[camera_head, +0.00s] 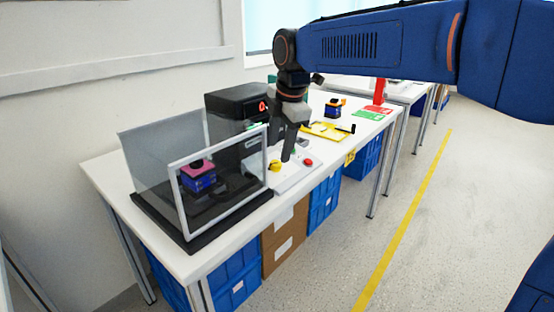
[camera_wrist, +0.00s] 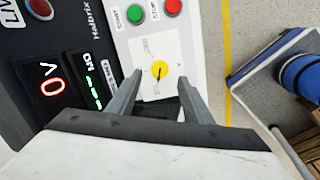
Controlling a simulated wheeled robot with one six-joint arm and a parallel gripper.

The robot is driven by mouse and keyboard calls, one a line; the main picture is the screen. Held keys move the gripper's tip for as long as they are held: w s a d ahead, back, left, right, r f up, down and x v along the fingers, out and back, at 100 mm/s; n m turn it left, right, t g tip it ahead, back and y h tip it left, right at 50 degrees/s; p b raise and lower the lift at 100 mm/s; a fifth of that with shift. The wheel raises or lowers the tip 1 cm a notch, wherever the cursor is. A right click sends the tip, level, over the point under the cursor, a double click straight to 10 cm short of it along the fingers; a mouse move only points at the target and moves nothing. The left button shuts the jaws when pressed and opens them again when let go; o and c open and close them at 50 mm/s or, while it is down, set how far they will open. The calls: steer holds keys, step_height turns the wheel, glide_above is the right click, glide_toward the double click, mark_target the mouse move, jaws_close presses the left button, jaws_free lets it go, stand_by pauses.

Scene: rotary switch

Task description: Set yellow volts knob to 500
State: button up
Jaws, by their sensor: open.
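The yellow volts knob (camera_wrist: 160,70) sits on a white control panel (camera_wrist: 201,30). Its dark pointer mark shows, but the printed scale around it is too small to read. In the head view the yellow knob (camera_head: 274,166) is on the panel beside the black device. My gripper (camera_wrist: 160,84) is open, with one finger on each side of the knob in the wrist view and nothing between them but the knob and panel. In the head view my gripper (camera_head: 287,158) points down close to the knob. I cannot tell whether the fingers touch anything.
A black device (camera_head: 236,108) has a red display (camera_wrist: 51,81) reading 0 V. A green START button (camera_wrist: 135,13) and a red STOP button (camera_wrist: 173,7) are near the knob. A clear-walled enclosure (camera_head: 150,150) stands left on the white table (camera_head: 222,246).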

mark_target(276, 163)
steer(key=shift+x, duration=2.8)
steer(key=c, duration=1.1)
